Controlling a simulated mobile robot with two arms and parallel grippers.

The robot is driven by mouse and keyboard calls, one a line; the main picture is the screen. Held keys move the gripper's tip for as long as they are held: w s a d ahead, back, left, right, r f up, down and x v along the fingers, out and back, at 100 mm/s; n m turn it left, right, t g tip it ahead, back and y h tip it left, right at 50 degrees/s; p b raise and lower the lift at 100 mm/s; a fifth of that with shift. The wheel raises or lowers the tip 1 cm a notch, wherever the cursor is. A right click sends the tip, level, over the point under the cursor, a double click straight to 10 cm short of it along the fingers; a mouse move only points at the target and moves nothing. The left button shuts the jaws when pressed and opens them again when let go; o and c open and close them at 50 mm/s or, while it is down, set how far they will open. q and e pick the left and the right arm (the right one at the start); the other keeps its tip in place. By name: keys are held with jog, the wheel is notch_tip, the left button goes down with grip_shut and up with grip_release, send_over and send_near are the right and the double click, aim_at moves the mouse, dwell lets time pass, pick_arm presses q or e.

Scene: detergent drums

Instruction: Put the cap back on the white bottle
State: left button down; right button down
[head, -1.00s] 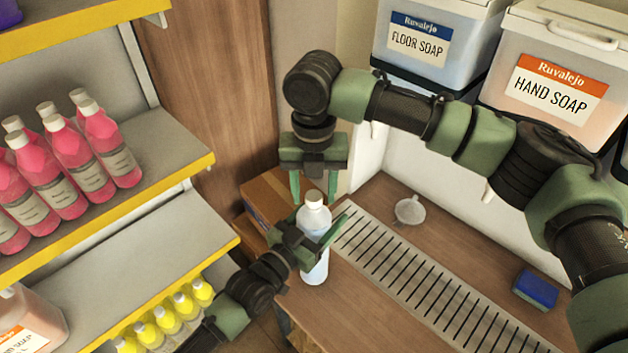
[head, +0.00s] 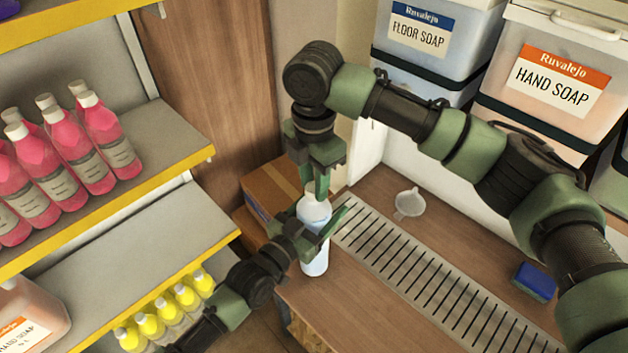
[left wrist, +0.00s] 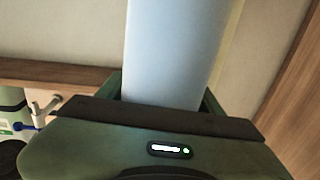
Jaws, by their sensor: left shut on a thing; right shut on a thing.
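The white bottle (head: 314,263) stands upright at the left end of the counter, with pale blue contents. My left gripper (head: 318,230) is shut around its upper body. In the left wrist view the bottle (left wrist: 175,55) rises between the fingers. My right gripper (head: 318,188) points straight down over the bottle and is shut on the cap (head: 313,193) at the neck. The fingers hide most of the cap, so I cannot tell whether it is seated on the thread.
A slotted drain grate (head: 430,280) runs along the wooden counter. A funnel (head: 409,204) and a blue sponge (head: 535,281) lie beside it. Soap drums (head: 548,80) stand behind. Shelves with pink bottles (head: 65,155) and yellow-capped bottles (head: 168,310) are at left. A cardboard box (head: 272,187) is behind the bottle.

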jog(key=m, duration=1.2)
jog(key=shift+m, duration=0.4)
jog(key=m, duration=0.2)
jog(key=shift+m, duration=0.4)
jog(key=m, duration=0.4)
jog(key=shift+m, duration=0.4)
jog(key=m, duration=0.7)
jog(key=c, duration=1)
grip_release()
notch_tip(320, 180, up, 12)
